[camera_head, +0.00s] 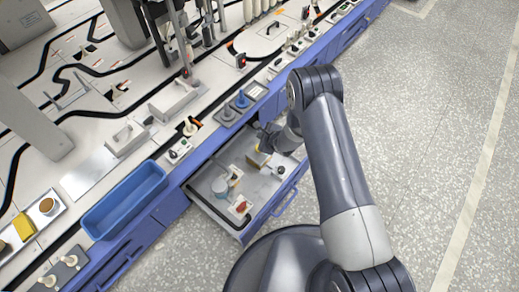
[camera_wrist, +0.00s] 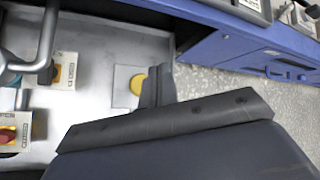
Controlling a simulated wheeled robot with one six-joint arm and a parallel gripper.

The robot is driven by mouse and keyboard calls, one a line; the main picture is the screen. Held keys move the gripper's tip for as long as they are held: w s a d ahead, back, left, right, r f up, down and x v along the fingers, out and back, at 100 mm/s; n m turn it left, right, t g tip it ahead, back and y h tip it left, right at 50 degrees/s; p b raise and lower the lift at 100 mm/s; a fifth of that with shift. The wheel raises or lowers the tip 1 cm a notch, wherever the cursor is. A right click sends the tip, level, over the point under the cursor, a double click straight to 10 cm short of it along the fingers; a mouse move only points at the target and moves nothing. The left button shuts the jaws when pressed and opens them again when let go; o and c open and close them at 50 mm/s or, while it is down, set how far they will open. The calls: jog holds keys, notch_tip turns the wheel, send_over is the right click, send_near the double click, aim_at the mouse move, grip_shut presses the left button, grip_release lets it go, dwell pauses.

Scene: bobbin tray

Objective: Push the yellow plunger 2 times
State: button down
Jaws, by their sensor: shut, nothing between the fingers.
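The yellow plunger (camera_wrist: 136,84) shows in the wrist view as a round yellow cap on a pale square base (camera_wrist: 121,92). The fingers of my gripper (camera_wrist: 158,84) stand just to its right and cover part of its right edge. The fingers are shut and empty. I cannot tell whether they touch the plunger. In the head view a small bit of yellow (camera_head: 258,149) shows beside my gripper (camera_head: 263,144), inside the open drawer (camera_head: 222,207); my gripper and arm hide much of that spot.
The drawer also holds a red knob (camera_wrist: 7,136) on a yellow-and-white base, another small switch box (camera_wrist: 64,70) and a grey handle-like part (camera_wrist: 40,50). The blue cabinet front (camera_wrist: 230,50) stands close on the right. A blue bin (camera_head: 125,200) sits on the bench at left.

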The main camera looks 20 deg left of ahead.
notch_tip(320, 180, down, 6)
jog(key=b, duration=0.3)
jog(key=shift+b, duration=0.35)
dwell(1.6)
jog(key=shift+f+b, duration=0.3)
jog(key=shift+f, duration=0.05)
jog(key=shift+f+b, duration=0.85)
jog(key=shift+f, duration=0.2)
dwell(0.8)
jog(key=shift+r, duration=0.1)
jog(key=shift+r+p, duration=1.05)
jog(key=shift+r, duration=0.3)
jog(key=shift+r, duration=0.15)
notch_tip(320, 180, up, 5)
jog(key=p, duration=0.4)
